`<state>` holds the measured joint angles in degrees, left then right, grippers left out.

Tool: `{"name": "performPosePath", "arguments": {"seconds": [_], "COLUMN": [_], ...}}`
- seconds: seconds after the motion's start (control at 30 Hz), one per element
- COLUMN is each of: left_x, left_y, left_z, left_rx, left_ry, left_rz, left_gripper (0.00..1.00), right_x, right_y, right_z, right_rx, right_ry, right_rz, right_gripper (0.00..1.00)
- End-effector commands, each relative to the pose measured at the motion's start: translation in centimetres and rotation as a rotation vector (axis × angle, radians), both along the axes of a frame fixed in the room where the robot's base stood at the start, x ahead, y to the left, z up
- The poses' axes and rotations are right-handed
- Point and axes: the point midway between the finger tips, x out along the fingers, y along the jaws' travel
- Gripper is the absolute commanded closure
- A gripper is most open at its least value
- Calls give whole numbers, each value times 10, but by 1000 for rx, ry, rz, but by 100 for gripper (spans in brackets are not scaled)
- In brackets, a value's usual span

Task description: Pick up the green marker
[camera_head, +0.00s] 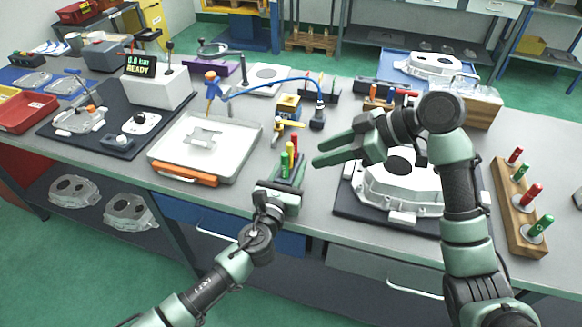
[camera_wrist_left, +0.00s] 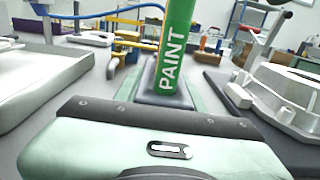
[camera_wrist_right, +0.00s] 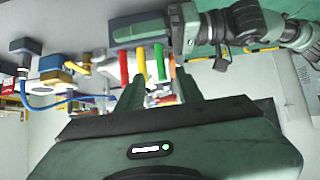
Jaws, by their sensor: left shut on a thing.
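The green marker (camera_head: 284,166) stands upright at the front of a small group with a yellow marker (camera_head: 290,149) and a red marker (camera_head: 295,142). My left gripper (camera_head: 283,180) is shut on the green marker. In the left wrist view the marker (camera_wrist_left: 172,45) shows the word PAINT, and its lower end is at a dark holder (camera_wrist_left: 165,93); I cannot tell whether it is still seated there. My right gripper (camera_head: 327,153) is open and empty, to the right of the markers. Its spread fingers (camera_wrist_right: 160,88) show in the right wrist view.
A white tray (camera_head: 228,168) with an orange handle lies left of the markers. A large casting (camera_head: 400,190) on a dark mat is on the right, under my right arm. A wooden rack (camera_head: 518,215) with red and green plugs is at far right. A blue hose (camera_head: 270,83) arches behind.

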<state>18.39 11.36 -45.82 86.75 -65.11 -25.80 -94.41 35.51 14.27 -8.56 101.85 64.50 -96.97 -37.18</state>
Motion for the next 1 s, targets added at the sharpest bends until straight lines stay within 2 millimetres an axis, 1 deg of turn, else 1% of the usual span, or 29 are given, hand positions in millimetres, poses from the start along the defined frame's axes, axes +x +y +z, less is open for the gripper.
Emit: {"name": "performPosePath", "arguments": {"seconds": [0.07,0.13,0.27,0.37,0.47,0.6,0.7,0.83,1.0], "left_x": [0,0,0,0,0,0,0,0,0], "left_y": [0,0,0,0,0,0,0,0,0], "left_z": [0,0,0,0,0,0,0,0,-1], "left_rx": [0,0,0,0,0,0,0,1,1], "left_ry": [0,0,0,1,1,1,1,1,1], "left_rz": [0,0,0,0,0,0,0,0,0], "left_gripper": [100,100,100,100,100,100,100,100,100], "right_x": [0,0,-1,-3,-7,-15,-20,-22,-22], "right_y": [0,0,7,22,42,68,80,88,87], "right_z": [0,0,4,11,20,31,38,45,54], "right_rx": [0,0,-9,-34,-86,-188,-259,-325,-347], "right_ry": [0,0,26,93,196,339,413,463,462], "right_rz": [0,0,-10,-42,-111,-283,-447,-697,-998], "right_gripper": [64,60,60,60,60,60,60,60,60]}}
